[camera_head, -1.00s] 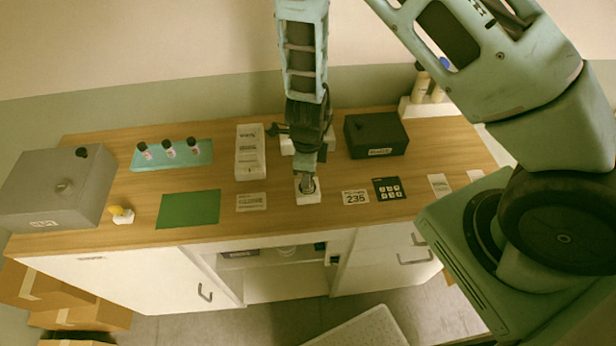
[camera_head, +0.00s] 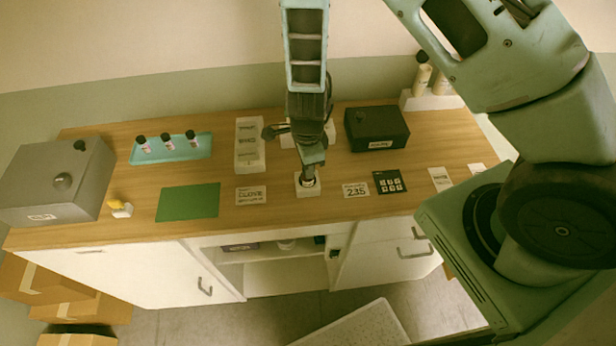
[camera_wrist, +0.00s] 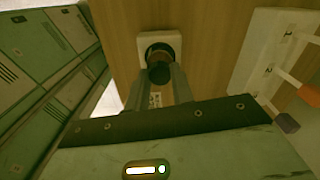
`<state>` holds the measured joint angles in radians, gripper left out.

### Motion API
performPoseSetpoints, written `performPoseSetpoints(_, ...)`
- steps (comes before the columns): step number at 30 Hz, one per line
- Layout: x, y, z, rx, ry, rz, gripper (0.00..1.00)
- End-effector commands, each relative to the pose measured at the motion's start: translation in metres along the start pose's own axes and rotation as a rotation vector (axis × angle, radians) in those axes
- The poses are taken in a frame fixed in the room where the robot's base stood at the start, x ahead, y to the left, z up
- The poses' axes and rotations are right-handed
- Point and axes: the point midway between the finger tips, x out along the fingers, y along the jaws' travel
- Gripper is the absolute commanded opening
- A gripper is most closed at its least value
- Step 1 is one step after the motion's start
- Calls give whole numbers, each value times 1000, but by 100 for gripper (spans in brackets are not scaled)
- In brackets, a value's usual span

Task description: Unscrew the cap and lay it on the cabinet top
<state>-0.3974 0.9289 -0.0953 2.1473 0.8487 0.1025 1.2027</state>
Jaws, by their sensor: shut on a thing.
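My gripper (camera_head: 309,178) points down over a small white holder block (camera_head: 308,190) near the front middle of the wooden cabinet top (camera_head: 440,152). The white block (camera_wrist: 147,40) with a dark round opening shows just beyond the cap. A dark brownish shape sits between cap and opening, perhaps the bottle. I cannot tell whether the cap is still joined to it. In the head view, my fingers hide the cap.
A green mat (camera_head: 188,202) lies left of the block, with a label card (camera_head: 251,195) between. A "235" card (camera_head: 356,190) and a black card (camera_head: 389,182) lie right. A black box (camera_head: 376,128), white rack (camera_head: 249,145) and teal tray (camera_head: 203,152) with dark-capped bottles stand behind.

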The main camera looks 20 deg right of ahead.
Motion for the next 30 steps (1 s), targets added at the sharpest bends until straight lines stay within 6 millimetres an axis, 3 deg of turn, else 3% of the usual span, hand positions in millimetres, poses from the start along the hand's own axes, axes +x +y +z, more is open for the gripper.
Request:
performPoseSetpoints(9, 1, 0, 0, -801, 0, -2, 1)
performPoseSetpoints(13, 1, 0, 0, -1053, 0, -1, 1)
performPoseSetpoints(30, -13, 0, 0, -1042, 1, -1, 1)
